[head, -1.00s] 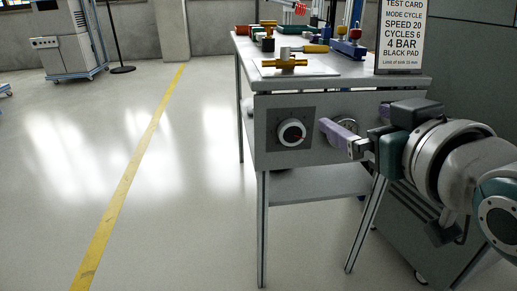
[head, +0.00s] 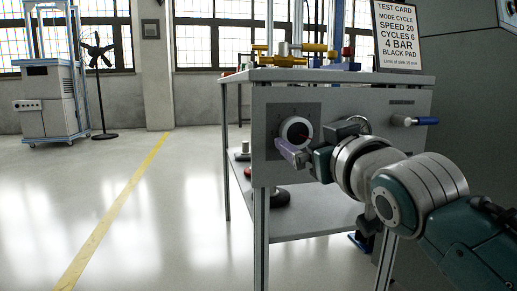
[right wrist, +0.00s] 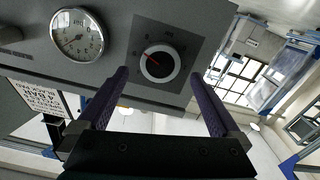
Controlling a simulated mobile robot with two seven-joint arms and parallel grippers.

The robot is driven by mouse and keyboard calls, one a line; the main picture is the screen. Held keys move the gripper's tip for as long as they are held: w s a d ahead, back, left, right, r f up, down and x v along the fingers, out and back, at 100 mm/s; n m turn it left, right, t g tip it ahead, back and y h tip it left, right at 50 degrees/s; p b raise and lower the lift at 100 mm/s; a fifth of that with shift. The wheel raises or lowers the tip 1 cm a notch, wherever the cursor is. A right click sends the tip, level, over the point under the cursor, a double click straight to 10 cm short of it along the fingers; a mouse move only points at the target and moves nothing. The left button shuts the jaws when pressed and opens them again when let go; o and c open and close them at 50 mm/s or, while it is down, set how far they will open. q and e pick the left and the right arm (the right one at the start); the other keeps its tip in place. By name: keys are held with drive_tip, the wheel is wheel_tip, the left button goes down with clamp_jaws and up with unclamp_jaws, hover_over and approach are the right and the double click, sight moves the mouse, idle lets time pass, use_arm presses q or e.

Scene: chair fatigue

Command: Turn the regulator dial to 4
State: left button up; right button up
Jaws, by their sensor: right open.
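The regulator dial (head: 297,132) is a round knob with a pale rim, a dark face and a red pointer, on a dark square plate on the bench's grey front panel. Its scale numbers are too small to read. In the right wrist view the dial (right wrist: 157,66) shows beyond and between the fingertips, with a gap on both sides. My right gripper (head: 292,152) is open, with purple fingers just in front of the dial's lower part; the fingers (right wrist: 160,76) hold nothing. I cannot tell how near the tips are to the panel. My left gripper is out of view.
A pressure gauge (right wrist: 77,35) sits beside the dial, partly hidden by my gripper in the head view. A blue-handled lever (head: 425,121) sticks out at the panel's right. The test card (head: 398,36) on the bench reads 4 BAR. Open floor lies left.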

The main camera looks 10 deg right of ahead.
sight(298, 133)
drive_tip(key=shift+w+a+b, duration=0.1)
drive_tip(key=shift+w+b, duration=0.75)
drive_tip(key=shift+w, duration=1.05)
drive_tip(key=shift+c, duration=0.2)
drive_tip(key=c, duration=1.3)
